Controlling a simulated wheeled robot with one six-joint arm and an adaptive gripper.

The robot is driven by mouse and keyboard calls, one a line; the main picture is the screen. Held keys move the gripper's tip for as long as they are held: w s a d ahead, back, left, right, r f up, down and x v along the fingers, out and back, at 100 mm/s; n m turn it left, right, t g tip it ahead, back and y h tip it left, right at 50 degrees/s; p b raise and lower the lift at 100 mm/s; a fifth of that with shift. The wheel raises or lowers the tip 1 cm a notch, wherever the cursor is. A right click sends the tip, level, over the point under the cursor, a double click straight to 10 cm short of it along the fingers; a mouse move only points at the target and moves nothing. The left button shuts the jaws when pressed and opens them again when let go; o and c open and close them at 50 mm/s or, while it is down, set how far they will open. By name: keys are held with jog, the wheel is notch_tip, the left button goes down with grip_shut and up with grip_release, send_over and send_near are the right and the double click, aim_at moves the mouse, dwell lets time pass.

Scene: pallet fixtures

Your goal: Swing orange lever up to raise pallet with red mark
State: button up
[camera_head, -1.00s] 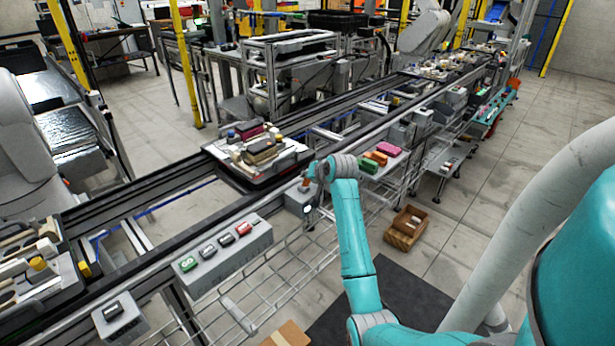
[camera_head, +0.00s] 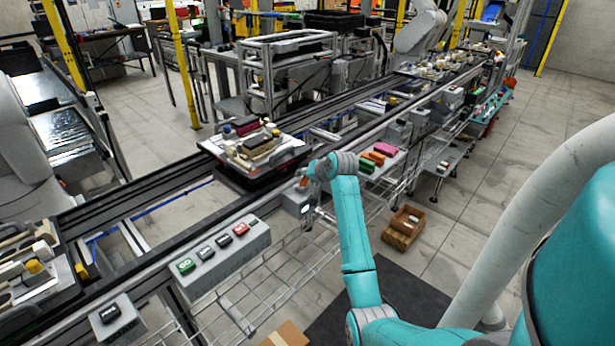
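A pallet (camera_head: 291,154) loaded with assorted parts sits on a dark carrier on the conveyor, left of my arm's end. A dark reddish patch shows below its edge, but I cannot tell whether it is the red mark. A small orange-brown piece (camera_head: 303,183), which looks like the orange lever, stands at a grey box (camera_head: 291,199) on the conveyor's near side. My teal arm reaches to this spot, and its grey wrist is just right of the piece. My gripper is mostly hidden at the wrist. I cannot see its fingers clearly or whether they touch the piece.
A grey panel (camera_head: 215,258) with green, black and red buttons is on the near rail, lower left. Another loaded pallet (camera_head: 62,284) is at far left. A wire rack (camera_head: 275,278) hangs below the rail.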

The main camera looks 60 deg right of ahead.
jog(key=v, duration=1.2)
dwell(0.5)
jog(key=w+a+f+n+t, duration=0.1)
jog(key=w+a+f+n, duration=0.1)
jog(key=a+f, duration=1.2)
jog(key=s+a+f+n+t, duration=0.1)
jog(key=s+a+f, duration=0.25)
jog(key=a, duration=0.55)
jog(key=s+a+f+n+t, duration=0.15)
jog(key=a+f, duration=0.25)
jog(key=a, duration=0.5)
jog(key=s+a+r+n+t+y, duration=0.1)
jog(key=s+a+r+n, duration=0.15)
jog(key=s+a, duration=0.65)
jog(key=s+a+r+n+y, duration=0.1)
jog(key=s+a+n+y, duration=0.15)
jog(key=s+a, duration=0.6)
jog(key=s+a+r+n+t+y, duration=0.1)
jog(key=s+r+n, duration=0.3)
jog(key=s, duration=0.5)
notch_tip(320, 180, up, 2)
jog(key=shift+s+a+r, duration=0.15)
jog(key=shift+s+a, duration=0.1)
